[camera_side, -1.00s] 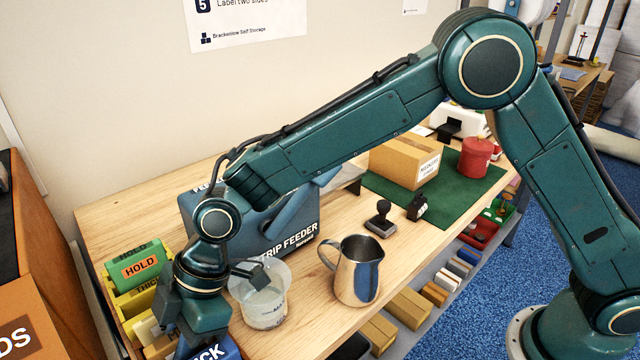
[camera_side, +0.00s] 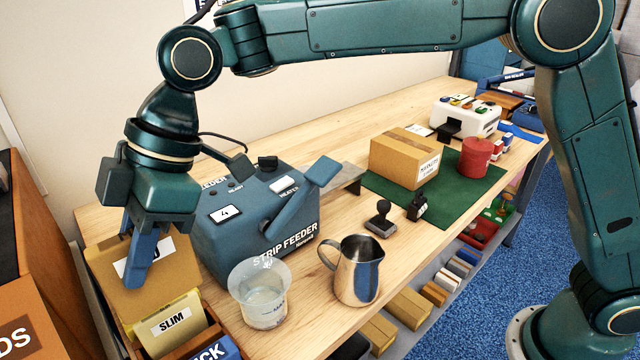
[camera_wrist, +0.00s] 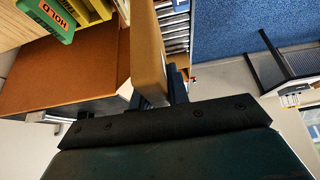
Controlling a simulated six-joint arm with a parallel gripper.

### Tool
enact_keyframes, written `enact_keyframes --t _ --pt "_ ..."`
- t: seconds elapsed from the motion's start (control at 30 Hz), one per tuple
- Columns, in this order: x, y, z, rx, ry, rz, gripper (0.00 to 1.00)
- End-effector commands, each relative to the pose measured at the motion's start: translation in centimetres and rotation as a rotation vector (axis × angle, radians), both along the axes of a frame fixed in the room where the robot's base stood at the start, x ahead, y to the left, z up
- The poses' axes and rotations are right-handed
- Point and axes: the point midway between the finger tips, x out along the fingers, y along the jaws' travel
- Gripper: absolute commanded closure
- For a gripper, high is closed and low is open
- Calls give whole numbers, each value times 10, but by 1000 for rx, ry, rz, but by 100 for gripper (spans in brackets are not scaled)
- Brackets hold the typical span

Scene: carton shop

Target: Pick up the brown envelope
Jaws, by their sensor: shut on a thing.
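The brown envelope (camera_side: 178,272) has a white label on its face, partly covered by my finger. It stands roughly upright above the sorting rack at the left end of the bench. My gripper (camera_side: 136,272) points down and is shut on its upper part, with one blue finger in front of the face. In the wrist view, the envelope (camera_wrist: 147,42) runs edge-on up the picture from my gripper (camera_wrist: 165,98). I cannot tell from the side view whether its lower edge clears the rack.
A SLIM piece (camera_side: 172,322) stands in front. The strip feeder (camera_side: 245,225), plastic beaker (camera_side: 260,292) and steel jug (camera_side: 358,272) stand to the right. A carton (camera_side: 404,157) sits on a green mat (camera_side: 440,208). A green HOLD piece (camera_wrist: 48,20) shows in the wrist view.

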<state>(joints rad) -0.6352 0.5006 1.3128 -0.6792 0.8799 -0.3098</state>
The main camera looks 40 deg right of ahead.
Motion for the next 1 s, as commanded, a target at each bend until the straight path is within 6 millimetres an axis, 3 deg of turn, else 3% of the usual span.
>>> enact_keyframes --t 0.3,1.0 --pt "0 0 23 1 0 0 100" --pt "2 -1 24 0 0 -4 100"
